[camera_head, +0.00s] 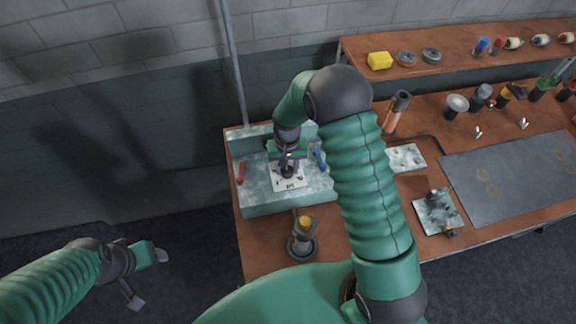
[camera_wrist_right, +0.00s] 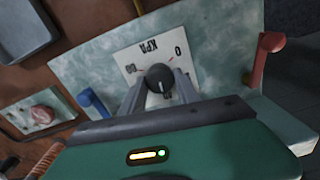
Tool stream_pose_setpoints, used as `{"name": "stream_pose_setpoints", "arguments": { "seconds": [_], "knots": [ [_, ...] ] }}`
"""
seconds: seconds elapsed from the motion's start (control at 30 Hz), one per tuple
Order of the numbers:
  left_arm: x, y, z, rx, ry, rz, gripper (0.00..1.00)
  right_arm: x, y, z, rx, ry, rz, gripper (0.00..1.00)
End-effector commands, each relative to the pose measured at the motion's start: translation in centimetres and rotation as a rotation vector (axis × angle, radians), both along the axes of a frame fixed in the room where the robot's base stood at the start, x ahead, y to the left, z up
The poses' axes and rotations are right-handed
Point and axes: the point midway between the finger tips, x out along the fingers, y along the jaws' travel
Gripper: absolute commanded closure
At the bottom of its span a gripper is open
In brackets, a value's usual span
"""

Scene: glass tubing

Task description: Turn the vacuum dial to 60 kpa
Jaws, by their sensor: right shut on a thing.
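The vacuum dial is a dark round knob (camera_wrist_right: 159,78) on a white scale plate (camera_wrist_right: 150,52) marked KPA, with a 0 and another number near 80 at its ends. In the head view the plate (camera_head: 288,183) lies on the pale green panel (camera_head: 262,199). My right gripper (camera_wrist_right: 158,88) is shut on the knob, one finger on each side. It also shows in the head view (camera_head: 288,167), over the dial. The knob's exact setting is too small to read. My left gripper (camera_head: 148,272) is low at the left, away from the table, with its fingers apart and empty.
A red lever (camera_head: 240,173) and a blue lever (camera_head: 320,160) flank the dial. A dark stand with a yellow top (camera_head: 302,240) is in front of the panel. A grey mat (camera_head: 510,178) and several tools occupy the right. A shelf (camera_head: 470,50) runs behind.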

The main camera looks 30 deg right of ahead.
Motion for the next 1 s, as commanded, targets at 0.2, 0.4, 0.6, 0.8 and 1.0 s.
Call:
{"name": "stream_pose_setpoints", "arguments": {
  "seconds": [0.2, 0.4, 0.6, 0.8, 1.0],
  "knots": [
    [0.00, 0.01, 0.04, 0.000, 0.000, 0.000, 0.36, 0.18, -0.40, 0.23, -0.007, -0.004, -0.013, 1.00],
    [0.00, 0.01, -0.07, 0.000, 0.000, 0.000, 0.36, 0.23, -0.42, 0.23, -0.006, -0.006, -0.069, 1.00],
    [0.00, 0.01, -0.26, 0.000, 0.000, 0.000, 0.36, 0.30, -0.44, 0.24, -0.007, -0.006, -0.194, 1.00],
    [0.00, 0.01, -0.33, 0.000, 0.000, 0.000, 0.36, 0.36, -0.47, 0.29, -0.008, -0.006, -0.373, 1.00],
    [0.01, 0.01, -0.20, 0.000, 0.000, 0.000, 0.36, 0.42, -0.46, 0.38, -0.007, -0.006, -0.565, 1.00]
  ]
}}
